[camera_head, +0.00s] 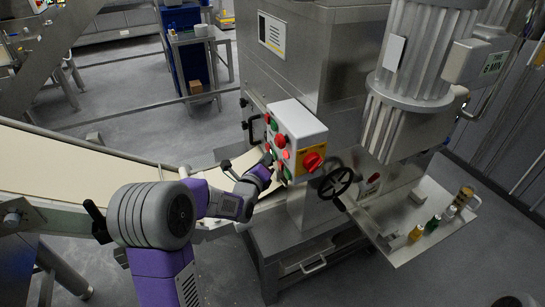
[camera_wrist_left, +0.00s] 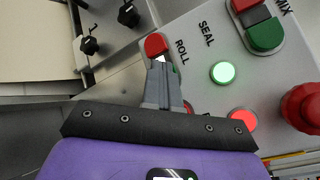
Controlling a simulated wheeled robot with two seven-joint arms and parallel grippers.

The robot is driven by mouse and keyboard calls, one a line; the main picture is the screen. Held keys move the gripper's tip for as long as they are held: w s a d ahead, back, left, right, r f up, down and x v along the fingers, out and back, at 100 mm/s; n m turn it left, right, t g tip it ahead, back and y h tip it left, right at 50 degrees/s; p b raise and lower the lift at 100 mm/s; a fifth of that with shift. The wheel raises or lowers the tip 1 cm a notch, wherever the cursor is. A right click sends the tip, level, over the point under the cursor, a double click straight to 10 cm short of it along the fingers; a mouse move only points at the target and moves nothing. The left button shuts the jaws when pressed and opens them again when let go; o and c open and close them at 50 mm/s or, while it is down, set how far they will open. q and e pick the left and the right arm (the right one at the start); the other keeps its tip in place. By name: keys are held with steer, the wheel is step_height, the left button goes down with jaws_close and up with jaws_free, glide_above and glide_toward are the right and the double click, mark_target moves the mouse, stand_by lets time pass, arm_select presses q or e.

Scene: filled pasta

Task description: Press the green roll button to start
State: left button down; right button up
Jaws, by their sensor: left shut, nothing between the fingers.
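The white control box (camera_head: 300,118) carries several red and green buttons. In the left wrist view, a red button (camera_wrist_left: 155,45) sits by the ROLL label. Beside it, a sliver of the green roll button (camera_wrist_left: 176,61) shows past my fingers, which hide most of it. My left gripper (camera_wrist_left: 160,64) is shut and empty, with its fingertips over the ROLL pair; I cannot tell whether they touch. In the head view my left gripper (camera_head: 268,160) is close against the box's lower left part. My right gripper is not in view.
By the SEAL label are a lit green button (camera_wrist_left: 223,73) and a lit red button (camera_wrist_left: 242,120). A large red knob (camera_head: 313,161) sits on the box's yellow plate. A black handwheel (camera_head: 336,183) is to the right. A pale conveyor belt (camera_head: 70,165) runs along the left.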

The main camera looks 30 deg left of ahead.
arm_select(q)
steer(key=shift+s, duration=0.1)
steer(key=shift+s+a+b, duration=0.35)
steer(key=shift+s+a, duration=0.1)
steer(key=shift+s, duration=0.1)
steer(key=s+a, duration=0.1)
steer(key=s, duration=0.1)
steer(key=s+a+b, duration=0.1)
steer(key=s+a, duration=0.1)
steer(key=shift+a+b, duration=0.1)
steer(key=shift+b, duration=0.2)
stand_by(0.7)
